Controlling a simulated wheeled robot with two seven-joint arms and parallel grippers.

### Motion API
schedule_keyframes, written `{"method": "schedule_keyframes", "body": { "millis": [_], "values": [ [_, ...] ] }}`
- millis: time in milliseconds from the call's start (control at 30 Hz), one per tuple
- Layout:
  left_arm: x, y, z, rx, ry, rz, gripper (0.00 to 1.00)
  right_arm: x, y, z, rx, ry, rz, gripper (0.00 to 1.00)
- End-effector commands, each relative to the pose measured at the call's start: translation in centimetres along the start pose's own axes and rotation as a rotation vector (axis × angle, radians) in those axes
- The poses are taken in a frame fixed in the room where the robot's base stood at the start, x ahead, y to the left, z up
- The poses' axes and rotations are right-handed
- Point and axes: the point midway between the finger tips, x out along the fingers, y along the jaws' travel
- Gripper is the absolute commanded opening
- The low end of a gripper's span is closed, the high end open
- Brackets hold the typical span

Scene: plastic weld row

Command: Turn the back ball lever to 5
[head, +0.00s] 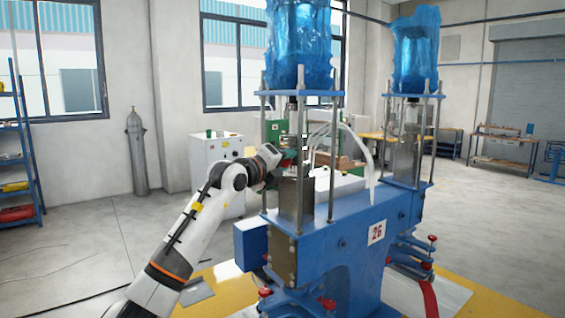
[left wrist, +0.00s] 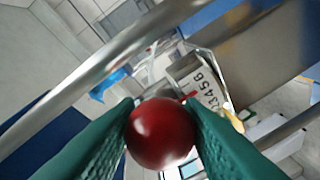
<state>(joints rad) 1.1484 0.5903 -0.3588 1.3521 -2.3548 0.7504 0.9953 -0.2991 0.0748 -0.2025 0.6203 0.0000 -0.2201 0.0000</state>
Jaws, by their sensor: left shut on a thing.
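The red ball (left wrist: 161,133) of a lever sits between the two green finger pads in the left wrist view, and my left gripper (left wrist: 163,118) is shut on it. In the head view my left gripper (head: 284,165) reaches in behind the front metal column of the blue machine (head: 335,235), and the ball is mostly hidden there. Beyond the ball, a white dial plate (left wrist: 208,88) shows black numerals, among them 3, 4, 5 and 6. A thin red pointer (left wrist: 190,96) lies by the low-number side; its exact reading is unclear. My right gripper is not in view.
Steel rods (head: 330,165) and a metal block (head: 296,200) stand close to my left gripper. A shiny rod (left wrist: 85,85) crosses the left wrist view near the fingers. White hoses (head: 360,148) arch behind.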

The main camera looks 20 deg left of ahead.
Motion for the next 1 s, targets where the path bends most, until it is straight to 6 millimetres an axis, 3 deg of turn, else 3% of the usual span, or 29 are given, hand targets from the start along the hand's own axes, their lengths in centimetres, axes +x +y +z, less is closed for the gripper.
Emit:
{"method": "schedule_keyframes", "body": {
  "millis": [233, 267, 367, 733, 1000],
  "values": [
    [0.0, 0.1, 0.2, -0.004, -0.004, 0.002, 0.00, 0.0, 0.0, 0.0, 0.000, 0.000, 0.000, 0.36],
    [0.0, 0.1, 0.2, -0.004, -0.003, 0.002, 0.40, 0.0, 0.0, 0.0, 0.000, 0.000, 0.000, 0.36],
    [0.0, 0.0, 0.1, -0.003, -0.003, 0.002, 0.56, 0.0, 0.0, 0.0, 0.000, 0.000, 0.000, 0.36],
    [-0.6, -0.2, 0.1, -0.001, 0.000, 0.001, 0.56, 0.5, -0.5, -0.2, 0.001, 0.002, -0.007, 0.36],
    [-5.6, -0.5, 0.3, 0.001, 0.001, 0.003, 0.56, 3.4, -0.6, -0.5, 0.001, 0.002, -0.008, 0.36]
  ]
}}
